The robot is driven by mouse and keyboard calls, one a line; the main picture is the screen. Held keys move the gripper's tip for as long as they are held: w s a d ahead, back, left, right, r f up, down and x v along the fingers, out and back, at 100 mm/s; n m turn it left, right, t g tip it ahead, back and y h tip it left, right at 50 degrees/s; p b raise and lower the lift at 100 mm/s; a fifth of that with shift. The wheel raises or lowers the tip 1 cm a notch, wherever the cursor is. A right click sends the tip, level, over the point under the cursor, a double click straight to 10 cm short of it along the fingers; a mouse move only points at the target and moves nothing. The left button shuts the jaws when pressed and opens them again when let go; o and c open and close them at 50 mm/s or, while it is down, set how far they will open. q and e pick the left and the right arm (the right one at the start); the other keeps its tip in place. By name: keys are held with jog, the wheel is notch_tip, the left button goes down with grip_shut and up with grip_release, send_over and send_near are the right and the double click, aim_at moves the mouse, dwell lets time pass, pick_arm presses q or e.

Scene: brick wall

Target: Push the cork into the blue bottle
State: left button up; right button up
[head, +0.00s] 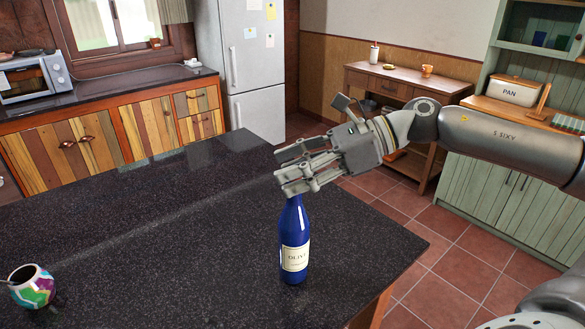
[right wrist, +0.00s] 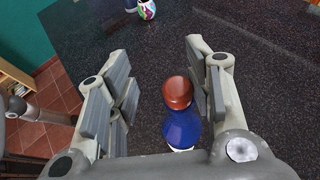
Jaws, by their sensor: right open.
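The blue bottle (head: 293,245) stands upright on the dark counter in the head view, with a pale label on its front. Its top is hidden by my right gripper (head: 283,170), which is open around or just over the neck. In the right wrist view the reddish-brown cork (right wrist: 178,92) sits at the top of the blue bottle (right wrist: 182,128). It shows between the open fingers of my right gripper (right wrist: 163,85), closer to the right-hand finger. I cannot tell how deep the cork sits in the neck. My left gripper is not in view.
The dark speckled counter (head: 150,240) is mostly clear around the bottle. A colourful round cup (head: 34,287) stands at its left front. Beyond the counter's right edge are a tiled floor (head: 460,245) and a wooden side table (head: 440,92).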

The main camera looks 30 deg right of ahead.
jog(key=v, duration=1.1)
jog(key=shift+d, duration=0.3)
jog(key=shift+s+r, duration=0.15)
